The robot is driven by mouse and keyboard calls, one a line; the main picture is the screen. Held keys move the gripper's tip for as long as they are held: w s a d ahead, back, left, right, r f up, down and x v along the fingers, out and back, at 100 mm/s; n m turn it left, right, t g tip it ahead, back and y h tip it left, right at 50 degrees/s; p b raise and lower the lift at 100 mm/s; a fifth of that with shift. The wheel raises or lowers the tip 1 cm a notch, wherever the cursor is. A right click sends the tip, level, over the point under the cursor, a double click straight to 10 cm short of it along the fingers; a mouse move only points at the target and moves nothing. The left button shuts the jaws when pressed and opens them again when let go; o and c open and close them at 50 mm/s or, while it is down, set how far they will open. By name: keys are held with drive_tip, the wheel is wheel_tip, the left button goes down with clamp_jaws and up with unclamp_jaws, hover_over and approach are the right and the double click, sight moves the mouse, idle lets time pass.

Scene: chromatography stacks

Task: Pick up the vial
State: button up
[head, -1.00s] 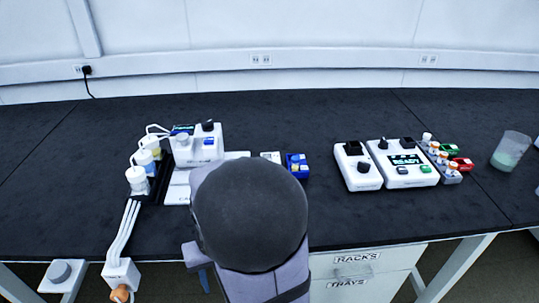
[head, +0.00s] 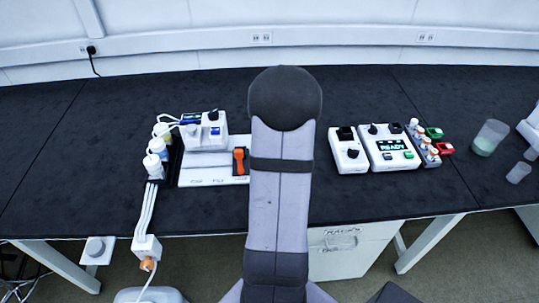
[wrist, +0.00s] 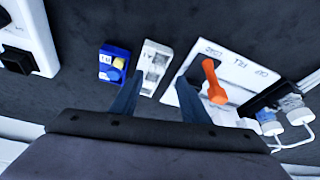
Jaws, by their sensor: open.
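Several small vials with orange and white caps (head: 427,148) stand in a grey rack at the right of the bench in the head view. In the wrist view, a blue block (wrist: 106,72) carries a yellow piece and a round blue piece. I cannot tell whether either is a vial. My gripper (wrist: 162,73) is open, its two fingers pointing down toward the bench, with a narrow white block (wrist: 155,62) between and beyond them. Nothing is visibly held. In the head view my arm hides the gripper and these two blocks.
A white base plate with an orange handle (head: 239,160) is left of my arm. White-capped bottles (head: 153,163) with tubing stand farther left. A white device with a READY screen (head: 391,149) and a cup (head: 490,137) are to the right. Dark bench is clear behind.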

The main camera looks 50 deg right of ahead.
drive_tip(key=shift+p+x, duration=0.9)
drive_tip(key=shift+x, duration=2.8)
drive_tip(key=shift+w+d+r, duration=0.1)
drive_tip(key=shift+r, duration=0.05)
drive_tip(key=shift+c, duration=0.7)
clamp_jaws()
